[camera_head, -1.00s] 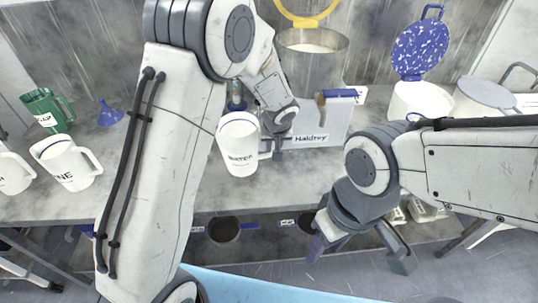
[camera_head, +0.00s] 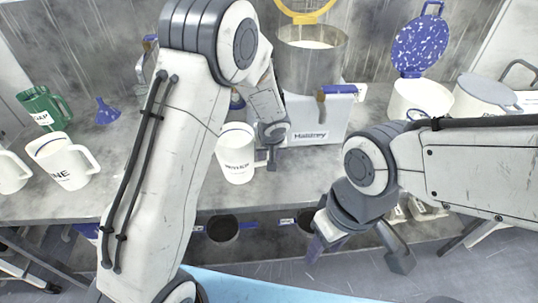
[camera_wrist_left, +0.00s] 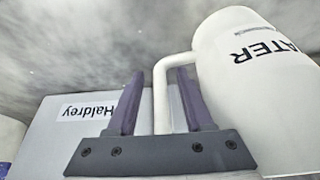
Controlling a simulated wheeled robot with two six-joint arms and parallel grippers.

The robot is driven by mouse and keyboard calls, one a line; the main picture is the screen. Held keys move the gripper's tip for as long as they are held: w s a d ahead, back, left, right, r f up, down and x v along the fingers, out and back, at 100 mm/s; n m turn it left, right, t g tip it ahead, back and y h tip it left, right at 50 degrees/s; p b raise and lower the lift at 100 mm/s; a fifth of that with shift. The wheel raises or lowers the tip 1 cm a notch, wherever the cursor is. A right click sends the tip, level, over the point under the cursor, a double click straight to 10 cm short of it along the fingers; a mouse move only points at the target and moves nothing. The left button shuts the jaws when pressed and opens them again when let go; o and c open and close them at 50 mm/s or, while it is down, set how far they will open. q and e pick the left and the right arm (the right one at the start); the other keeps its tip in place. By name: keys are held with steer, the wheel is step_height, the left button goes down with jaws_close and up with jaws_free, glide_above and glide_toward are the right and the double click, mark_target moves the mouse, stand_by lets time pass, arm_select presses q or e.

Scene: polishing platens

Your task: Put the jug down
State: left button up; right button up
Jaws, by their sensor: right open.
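The jug (camera_head: 236,158) is white with a dark rim and WATER lettering. It stands upright at the counter's front, partly behind my left arm in the head view. My left gripper (camera_head: 271,160) is at its handle, on the jug's right side. In the left wrist view, the handle of the jug (camera_wrist_left: 255,100) passes between the two purple fingers of my left gripper (camera_wrist_left: 160,100), with a visible gap on each side. My right gripper (camera_head: 358,250) is open and empty, in front of the counter's edge.
A grey-white Haldrey unit (camera_head: 318,122) with a metal pot (camera_head: 312,70) stands behind the jug. A white jug (camera_head: 65,165) and a green jug (camera_head: 45,110) stand at left, near a blue funnel (camera_head: 107,112). An open white container (camera_head: 420,100) with a speckled lid is at right.

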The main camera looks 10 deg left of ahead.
arm_select(q)
steer(key=shift+r+p, duration=0.3)
steer(key=shift+r, duration=0.1)
steer(key=v, duration=1.2)
steer(key=s+d+r+m+g+h, duration=0.1)
steer(key=s+m, duration=0.4)
steer(key=s, duration=0.9)
steer(key=s+d+r+m+g+h, duration=0.1)
steer(key=s+m, duration=0.4)
steer(key=s, duration=0.9)
steer(key=d+r+g, duration=0.1)
steer(key=d+g, duration=0.1)
steer(key=shift+s+d+r+m, duration=0.3)
steer(key=shift+s+d, duration=0.1)
